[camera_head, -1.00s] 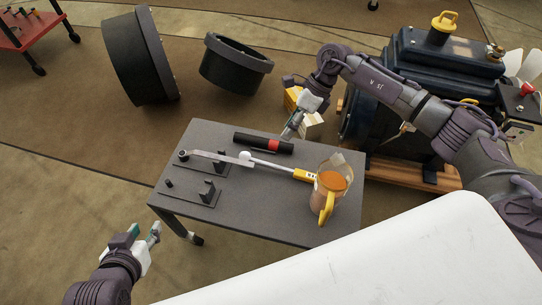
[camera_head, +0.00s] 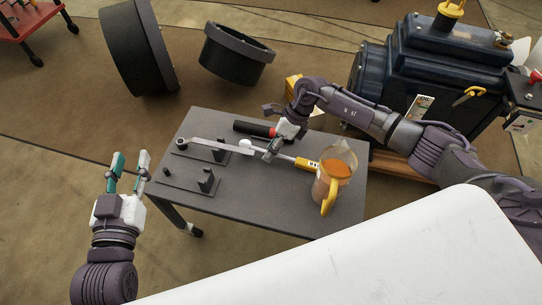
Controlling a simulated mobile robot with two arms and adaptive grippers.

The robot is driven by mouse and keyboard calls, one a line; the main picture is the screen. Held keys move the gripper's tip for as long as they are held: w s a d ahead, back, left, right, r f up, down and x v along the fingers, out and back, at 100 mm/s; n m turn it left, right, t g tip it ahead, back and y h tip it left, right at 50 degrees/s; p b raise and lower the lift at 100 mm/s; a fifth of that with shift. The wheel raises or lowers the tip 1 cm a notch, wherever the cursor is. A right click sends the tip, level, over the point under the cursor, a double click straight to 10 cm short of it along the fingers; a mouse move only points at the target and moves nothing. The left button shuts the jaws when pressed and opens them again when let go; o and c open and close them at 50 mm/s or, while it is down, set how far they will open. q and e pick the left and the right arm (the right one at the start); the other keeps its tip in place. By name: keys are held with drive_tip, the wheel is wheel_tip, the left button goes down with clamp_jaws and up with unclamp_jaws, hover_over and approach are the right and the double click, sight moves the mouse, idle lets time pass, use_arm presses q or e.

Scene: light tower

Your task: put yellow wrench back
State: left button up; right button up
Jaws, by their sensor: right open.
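The yellow wrench, a long silver tool with a yellow handle (camera_head: 307,164), lies across the grey table (camera_head: 265,211). Its head (camera_head: 182,143) is at the left, over the rear black bracket plate (camera_head: 187,155); I cannot tell whether it is seated there. My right gripper (camera_head: 270,153) is open, pointing down at the shaft just left of the yellow handle. Its fingertips are close to the shaft; contact cannot be told. My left gripper (camera_head: 130,170) is open and empty, left of the table with its fingers apart.
A clear jug (camera_head: 331,182) of orange liquid with a yellow handle stands near the wrench handle's end. A black cylinder with a red band (camera_head: 252,129) lies behind the shaft. An empty front bracket plate (camera_head: 190,185) is at the left. A blue machine (camera_head: 440,75) stands behind right.

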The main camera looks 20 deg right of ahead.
drive_tip(key=shift+f, duration=0.15)
clamp_jaws()
drive_tip(key=shift+a+r, duration=0.1)
drive_tip(key=shift+r, duration=0.1)
idle(0.4)
